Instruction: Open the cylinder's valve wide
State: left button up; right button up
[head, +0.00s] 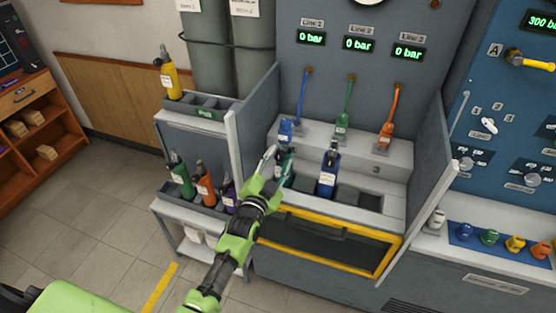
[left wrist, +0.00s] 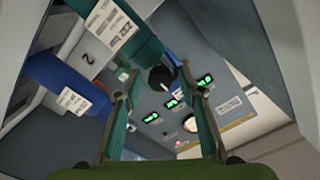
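A teal cylinder (left wrist: 125,35) with a white label and a black valve knob (left wrist: 162,78) shows in the left wrist view. In the head view the teal cylinder (head: 284,160) stands in the bench's left slot, partly hidden by my left gripper (head: 279,168). My left gripper (left wrist: 164,90) is open. Its two fingers appear either side of the knob in the wrist view; I cannot tell whether they touch it. A blue cylinder (head: 328,176) with a black top stands in the slot to the right. My right gripper is not in view.
Blue, green and orange hoses (head: 347,103) hang on the back panel under displays reading 0 bar. Grey side walls (head: 428,160) flank the bench. A rack (head: 165,205) at left holds several cylinders. A yellow-framed drawer (head: 330,243) is below.

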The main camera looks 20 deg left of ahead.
pick_arm(q)
jog(key=c, duration=0.8)
jog(key=shift+n, duration=0.4)
jog(key=n, duration=0.4)
jog(key=shift+n, duration=0.3)
jog(key=n, duration=0.5)
jog(key=shift+n, duration=0.3)
jog(key=n, duration=0.6)
jog(key=shift+f, duration=0.1)
jog(key=n+b, duration=0.1)
jog(key=n, duration=0.2)
jog(key=shift+n, duration=1.9)
